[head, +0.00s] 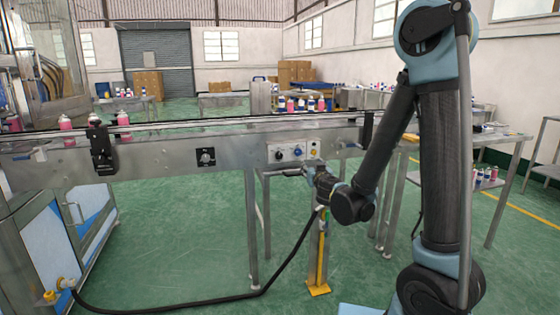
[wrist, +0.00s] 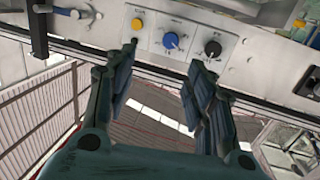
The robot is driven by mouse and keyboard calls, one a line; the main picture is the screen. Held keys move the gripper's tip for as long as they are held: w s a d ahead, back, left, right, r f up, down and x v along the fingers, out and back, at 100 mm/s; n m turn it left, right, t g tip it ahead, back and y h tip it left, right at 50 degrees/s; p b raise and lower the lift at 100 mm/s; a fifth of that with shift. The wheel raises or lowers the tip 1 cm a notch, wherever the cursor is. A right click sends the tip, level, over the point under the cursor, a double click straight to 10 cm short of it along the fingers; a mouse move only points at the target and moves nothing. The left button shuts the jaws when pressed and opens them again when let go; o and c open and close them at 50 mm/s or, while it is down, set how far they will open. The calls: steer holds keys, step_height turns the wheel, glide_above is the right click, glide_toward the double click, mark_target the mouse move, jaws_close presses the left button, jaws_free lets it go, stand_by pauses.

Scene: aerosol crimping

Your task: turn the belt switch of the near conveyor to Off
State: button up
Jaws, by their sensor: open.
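The near conveyor (head: 230,160) carries a light control panel (head: 287,158) on its side. The panel has a black knob (head: 279,155), a blue knob (head: 297,152) and a yellow button (head: 313,153). The wrist view shows the panel inverted, with the yellow button (wrist: 137,23), blue knob (wrist: 170,40) and black knob (wrist: 212,48) in a row. My gripper (wrist: 167,58) is open and empty. Its fingers straddle the blue knob's position in the picture; the right finger lies just below the black knob. No contact is visible. The labels are too small to read, so I cannot tell which is the belt switch.
Another black switch (head: 206,157) sits on a dark plate further left on the conveyor side. A yellow-footed post (head: 318,270) stands below my gripper. A black hose (head: 200,300) crosses the floor. Pink cans (head: 124,118) stand on the belt.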

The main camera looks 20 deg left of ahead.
steer(key=s+a+f+n+y, duration=0.2)
steer(key=s+a+y, duration=0.1)
steer(key=a, duration=0.4)
glide_toward(279, 156)
steer(key=shift+g, duration=0.3)
steer(key=x, duration=0.8)
steer(key=shift+w+r, duration=0.15)
steer(key=shift+w, duration=0.15)
